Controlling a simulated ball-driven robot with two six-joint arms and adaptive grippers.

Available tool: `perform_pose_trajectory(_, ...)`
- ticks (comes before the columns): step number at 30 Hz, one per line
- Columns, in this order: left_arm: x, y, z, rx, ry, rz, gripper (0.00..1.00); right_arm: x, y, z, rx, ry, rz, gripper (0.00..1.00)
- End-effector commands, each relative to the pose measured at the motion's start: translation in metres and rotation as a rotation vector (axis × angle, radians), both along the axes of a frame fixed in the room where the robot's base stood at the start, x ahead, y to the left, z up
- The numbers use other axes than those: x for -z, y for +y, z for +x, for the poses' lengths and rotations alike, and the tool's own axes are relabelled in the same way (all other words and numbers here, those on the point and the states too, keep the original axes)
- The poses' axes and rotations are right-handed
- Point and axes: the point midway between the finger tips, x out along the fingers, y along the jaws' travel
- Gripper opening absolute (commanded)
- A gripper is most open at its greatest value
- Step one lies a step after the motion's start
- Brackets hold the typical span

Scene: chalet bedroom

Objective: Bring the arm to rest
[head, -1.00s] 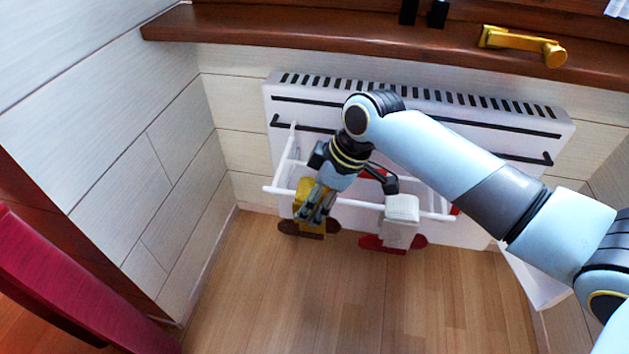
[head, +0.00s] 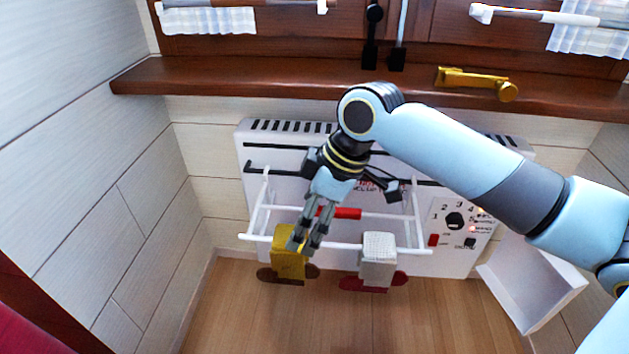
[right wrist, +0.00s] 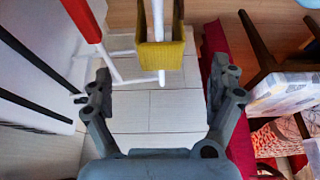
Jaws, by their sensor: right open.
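My right gripper (head: 307,240) hangs over the front bar of a white rack, just above a yellow piece (head: 289,262) on that bar. In the right wrist view my open gripper (right wrist: 163,85) shows spread fingers with nothing between them. The yellow piece (right wrist: 161,55) shows there beyond the fingertips, around the white bar. Its lower end is brown in the head view. My right arm reaches in from the right, bent at the wrist joint. My left gripper is not in view.
The white rack (head: 430,251) stands out from a white heater (head: 262,185). A white piece (head: 378,248) with a red lower end hangs on the front bar, and a red piece (head: 346,213) lies on a bar behind. A wooden sill (head: 215,80) runs above. The floor in front is clear.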

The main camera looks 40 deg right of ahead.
Motion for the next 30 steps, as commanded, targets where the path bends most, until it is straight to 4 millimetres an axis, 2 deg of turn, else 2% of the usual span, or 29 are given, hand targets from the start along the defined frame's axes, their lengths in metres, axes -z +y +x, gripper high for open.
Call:
perform_pose_trajectory(3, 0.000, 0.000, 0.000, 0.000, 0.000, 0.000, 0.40, -0.019, -0.006, -0.007, -0.002, 0.000, -0.004, 0.92)
perform_pose_trajectory(7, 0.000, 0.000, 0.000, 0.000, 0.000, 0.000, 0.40, -0.031, -0.009, -0.010, -0.002, 0.001, -0.002, 0.92)
perform_pose_trajectory(17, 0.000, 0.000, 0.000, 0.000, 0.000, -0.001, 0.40, -0.034, -0.007, -0.015, 0.007, 0.006, 0.001, 0.92)
perform_pose_trajectory(20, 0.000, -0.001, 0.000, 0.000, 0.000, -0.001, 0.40, -0.025, 0.001, -0.035, 0.052, 0.030, -0.008, 0.92)
perform_pose_trajectory(24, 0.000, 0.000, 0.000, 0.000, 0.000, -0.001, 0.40, -0.014, 0.015, -0.079, 0.178, 0.076, -0.038, 0.92)
perform_pose_trajectory(30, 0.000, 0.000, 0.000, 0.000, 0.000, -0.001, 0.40, -0.013, 0.020, -0.138, 0.394, 0.131, -0.094, 0.92)
